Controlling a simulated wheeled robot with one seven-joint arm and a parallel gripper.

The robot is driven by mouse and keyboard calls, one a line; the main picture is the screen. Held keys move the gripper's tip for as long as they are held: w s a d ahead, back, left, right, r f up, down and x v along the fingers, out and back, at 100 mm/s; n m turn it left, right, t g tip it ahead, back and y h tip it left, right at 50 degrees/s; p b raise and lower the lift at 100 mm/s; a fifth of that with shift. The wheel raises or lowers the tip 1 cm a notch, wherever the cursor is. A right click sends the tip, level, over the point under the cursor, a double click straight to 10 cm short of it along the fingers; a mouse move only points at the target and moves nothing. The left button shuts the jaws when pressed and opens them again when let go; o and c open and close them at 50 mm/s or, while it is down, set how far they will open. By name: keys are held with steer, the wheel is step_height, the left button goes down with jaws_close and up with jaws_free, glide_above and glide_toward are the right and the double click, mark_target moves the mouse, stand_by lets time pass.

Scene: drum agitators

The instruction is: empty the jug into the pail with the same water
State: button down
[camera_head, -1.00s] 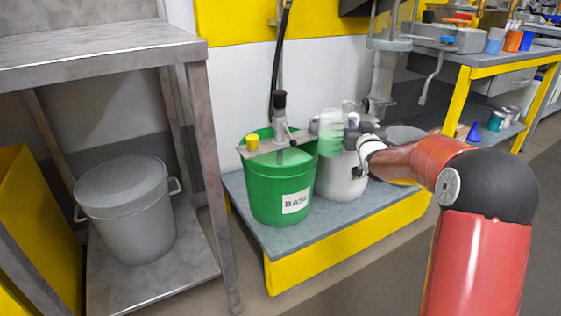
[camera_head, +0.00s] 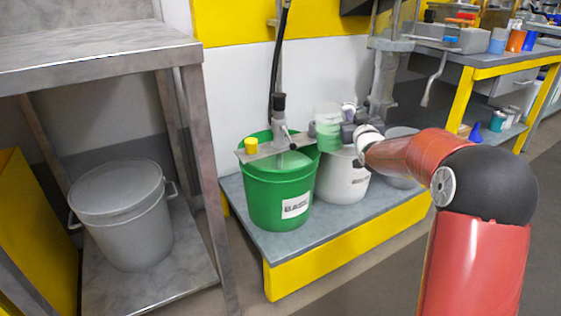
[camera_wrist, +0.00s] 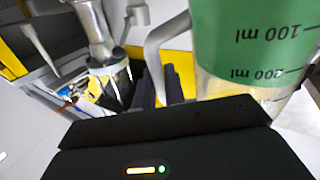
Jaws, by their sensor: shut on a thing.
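The jug (camera_head: 328,128) is clear, with green liquid in its lower part. My gripper (camera_head: 350,130) is shut on it and holds it roughly upright, above and between two pails. In the wrist view the jug (camera_wrist: 255,40) fills the upper right, with inverted "100 ml" and "200 ml" marks and a clear handle. The green pail (camera_head: 270,205) has a label starting "BAS" and pale green liquid inside. The white pail (camera_head: 342,182) stands to its right, its label partly readable and its contents hidden. A grey pail (camera_head: 402,148) behind is partly covered by my arm.
A stirrer (camera_head: 280,115) on a flat bar with a yellow knob (camera_head: 251,145) spans the green pail. A metal column (camera_head: 383,85) stands behind the pails. The pails stand on a yellow-edged grey platform (camera_head: 310,242). A lidded grey drum (camera_head: 125,220) is at left under a metal table.

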mark_target(341, 111)
steer(key=shift+s+a+r+n+t, duration=0.1)
steer(key=shift+s+a+r+n, duration=0.15)
steer(key=shift+a+n, duration=0.35)
steer(key=shift+s+a+r+n+t, duration=0.1)
steer(key=shift+a+r+n, duration=0.3)
steer(key=shift+n, duration=0.4)
steer(key=shift+s+a+r+n+t, duration=0.1)
steer(key=shift+s+a+r+n, duration=0.15)
steer(key=shift+a+n, duration=0.4)
steer(key=shift+s+a+r+n, duration=0.1)
steer(key=shift+a+r+n, duration=0.3)
steer(key=shift+r+n, duration=0.25)
steer(key=shift+s+a+r+n+y+p, duration=0.15)
steer(key=shift+a+r+n+y+p, duration=0.3)
steer(key=shift+p, duration=0.1)
steer(key=shift+s+a+r+n+p, duration=0.1)
steer(key=shift+s+a+n+p, duration=0.15)
steer(key=shift+a+n, duration=0.45)
steer(key=shift+f+n+t, duration=0.3)
steer(key=shift+n, duration=0.25)
steer(key=shift+s+a+f+n+y, duration=0.1)
steer(key=shift+a+f+n+y, duration=0.2)
steer(key=shift+n, duration=0.3)
steer(key=shift+s+a+r+n+y+p, duration=0.25)
steer(key=shift+a+r+n+p, duration=0.35)
steer(key=shift+n+p, duration=0.4)
steer(key=shift+s+a+r+n+y+p, duration=0.15)
steer(key=shift+a+r+n+y+p, duration=0.25)
steer(key=shift+r+n+p, duration=0.5)
stand_by(1.0)
